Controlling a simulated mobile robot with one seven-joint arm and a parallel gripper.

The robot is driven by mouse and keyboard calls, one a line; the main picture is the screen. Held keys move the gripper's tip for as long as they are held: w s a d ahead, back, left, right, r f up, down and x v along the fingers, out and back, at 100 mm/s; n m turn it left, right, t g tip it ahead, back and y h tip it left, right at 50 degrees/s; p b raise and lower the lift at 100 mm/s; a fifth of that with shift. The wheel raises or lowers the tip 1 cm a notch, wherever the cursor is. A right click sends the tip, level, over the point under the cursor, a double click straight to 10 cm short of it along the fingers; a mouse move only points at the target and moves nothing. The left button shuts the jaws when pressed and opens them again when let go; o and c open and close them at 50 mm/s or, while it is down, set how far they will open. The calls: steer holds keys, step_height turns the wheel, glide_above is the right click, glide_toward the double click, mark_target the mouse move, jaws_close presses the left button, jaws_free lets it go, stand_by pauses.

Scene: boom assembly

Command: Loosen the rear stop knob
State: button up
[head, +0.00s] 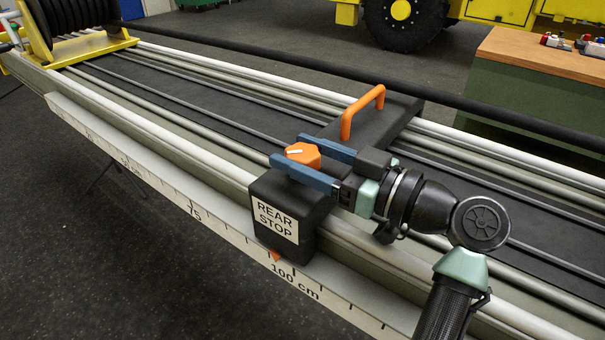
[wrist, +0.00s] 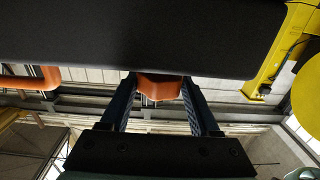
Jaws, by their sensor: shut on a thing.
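The rear stop is a black block with a white label reading REAR STOP (head: 276,219), on the near rail of the boom. The orange rear stop knob (head: 302,154) sits on top of it, with a white pointer line on its face. My gripper (head: 305,168) comes from the right with its two blue fingers on either side of the knob, shut on it. In the wrist view the knob (wrist: 160,87) shows between the fingertips, partly hidden by the dark body across the top of the picture.
An orange handle (head: 362,112) stands on the black crosspiece just behind my gripper. A ruler scale (head: 190,208) runs along the near side, with a small orange marker near 100 cm. A cable reel (head: 75,30) is at the far left end. A workbench (head: 545,58) stands at right.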

steer(key=shift+n+g+y+b, duration=0.7)
steer(key=shift+n+g, duration=0.25)
steer(key=shift+g, duration=0.4)
steer(key=shift+n+g+y+b, duration=0.7)
steer(key=shift+n+g, duration=0.25)
steer(key=shift+g, duration=0.7)
steer(key=o, duration=1.4)
steer(key=shift+c, duration=0.2)
steer(key=v, duration=1.3)
